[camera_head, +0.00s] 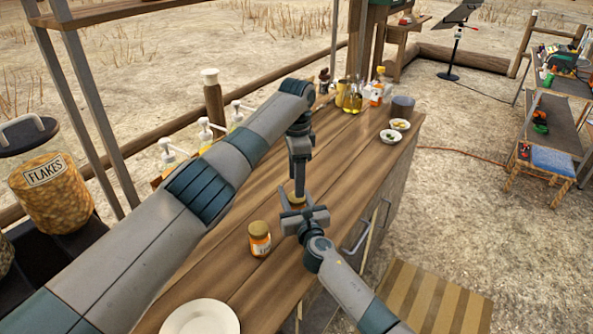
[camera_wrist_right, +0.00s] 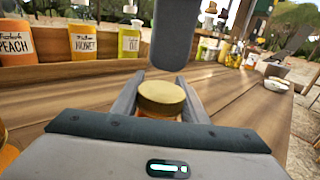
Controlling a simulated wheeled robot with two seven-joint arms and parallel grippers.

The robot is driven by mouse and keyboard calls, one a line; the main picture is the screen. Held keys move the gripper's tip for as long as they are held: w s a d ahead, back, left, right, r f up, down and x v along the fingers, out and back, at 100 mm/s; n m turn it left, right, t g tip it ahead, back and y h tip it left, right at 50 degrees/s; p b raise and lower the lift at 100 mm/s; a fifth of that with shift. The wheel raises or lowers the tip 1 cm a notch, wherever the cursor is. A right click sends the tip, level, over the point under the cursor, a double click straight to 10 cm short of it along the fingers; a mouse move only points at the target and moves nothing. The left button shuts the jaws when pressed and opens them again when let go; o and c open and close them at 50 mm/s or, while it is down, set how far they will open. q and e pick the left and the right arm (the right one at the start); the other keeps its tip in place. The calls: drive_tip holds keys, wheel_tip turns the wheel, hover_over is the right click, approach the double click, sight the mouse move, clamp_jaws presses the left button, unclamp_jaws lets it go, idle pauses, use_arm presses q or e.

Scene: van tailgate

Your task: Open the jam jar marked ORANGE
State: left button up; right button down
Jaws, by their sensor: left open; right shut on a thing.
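A jar with a gold lid (camera_wrist_right: 162,95) stands between the fingers of my right gripper (camera_wrist_right: 160,105), which is shut on it. In the head view this jar (camera_head: 297,200) is mostly hidden by my grippers, and its label cannot be read. My left gripper (camera_head: 298,180) is open and points down just above the lid; a grey part of it shows over the jar in the right wrist view (camera_wrist_right: 176,35). A second jar (camera_head: 260,240), with orange contents and a gold lid, stands left of my right gripper. Its label is too small to read.
A white plate (camera_head: 200,318) lies at the near end of the wooden counter (camera_head: 345,165). Pump bottles (camera_head: 205,132) line the back edge. Small bowls (camera_head: 390,137) and oil bottles (camera_head: 352,98) stand at the far end. A flakes container (camera_head: 52,190) is at left.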

use_arm(q)
drive_tip(key=shift+f, duration=2.45)
drive_tip(key=c, duration=1.1)
drive_tip(key=shift+n, duration=1.8)
drive_tip(key=o, duration=1.2)
